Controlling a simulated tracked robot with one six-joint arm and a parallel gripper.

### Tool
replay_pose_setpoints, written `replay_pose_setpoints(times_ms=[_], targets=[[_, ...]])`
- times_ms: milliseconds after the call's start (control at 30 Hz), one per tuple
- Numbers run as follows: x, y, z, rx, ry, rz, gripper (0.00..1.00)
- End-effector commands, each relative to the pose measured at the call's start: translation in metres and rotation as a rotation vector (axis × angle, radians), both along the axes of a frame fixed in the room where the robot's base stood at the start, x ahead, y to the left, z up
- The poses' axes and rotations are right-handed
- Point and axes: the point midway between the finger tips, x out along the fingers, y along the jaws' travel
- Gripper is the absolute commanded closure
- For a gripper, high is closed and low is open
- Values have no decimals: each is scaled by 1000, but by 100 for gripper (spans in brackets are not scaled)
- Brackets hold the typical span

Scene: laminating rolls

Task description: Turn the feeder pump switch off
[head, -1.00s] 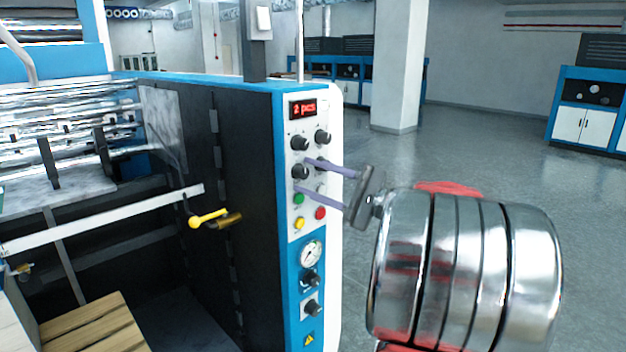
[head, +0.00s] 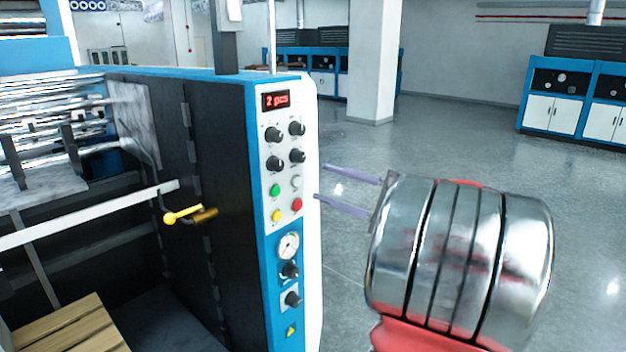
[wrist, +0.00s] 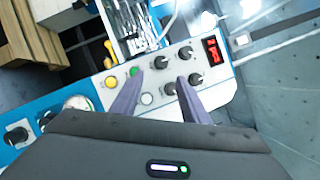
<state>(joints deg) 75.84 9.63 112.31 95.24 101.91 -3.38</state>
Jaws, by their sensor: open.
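The control panel (head: 285,175) on the machine's end has several black knobs, such as the upper left knob (head: 273,134) and the lower right knob (head: 297,156). Two more black knobs sit lower, under the gauge: one knob (head: 290,270) and another knob (head: 293,299). The labels are too small to read, so I cannot tell which is the feeder pump switch. My gripper (head: 319,182) is open and empty, its tips just right of the panel edge in the head view. In the wrist view my gripper (wrist: 160,76) shows its fingers across the panel, partly hiding it.
The panel also has a red display (head: 275,100), a green button (head: 274,190), a yellow button (head: 277,216), a red button (head: 297,204) and a gauge (head: 289,246). A yellow-tipped lever (head: 183,214) sticks out at left. Open floor (head: 450,140) lies to the right.

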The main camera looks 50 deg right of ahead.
Motion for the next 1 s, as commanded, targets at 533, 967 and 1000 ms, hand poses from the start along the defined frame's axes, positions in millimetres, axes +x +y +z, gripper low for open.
replay_pose_setpoints(times_ms=[533, 967, 1000], targets=[[-33, -13, -7, -1, 0, 0, 59], [-33, -13, -7, 0, 0, 0, 59], [-32, -12, -7, -1, 2, 1, 59]])
